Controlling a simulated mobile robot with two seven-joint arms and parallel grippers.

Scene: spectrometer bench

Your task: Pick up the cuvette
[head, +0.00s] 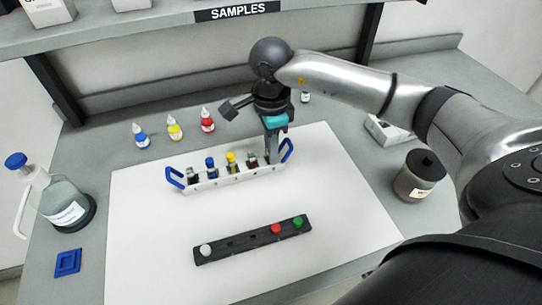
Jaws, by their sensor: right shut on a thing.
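A white rack (232,179) with blue handles stands on the white mat (160,235). Several small cuvettes stand in it in a row, among them a blue-capped cuvette (210,166), a yellow-capped cuvette (231,160) and a dark cuvette (252,161). My right gripper (271,160) points down at the right end of the rack, beside the right blue handle. It is shut on a cuvette there, which its fingers mostly hide; I cannot tell that cuvette's colour or whether it is clear of its slot. My left gripper is not in view.
A black strip holder (240,244) with white, red and green round tops lies in front. Dropper bottles (175,130) stand behind the rack. A wash bottle (65,205) and blue square (68,263) are left; a dark-lidded jar (420,178) is right. The shelf (150,30) overhangs the back.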

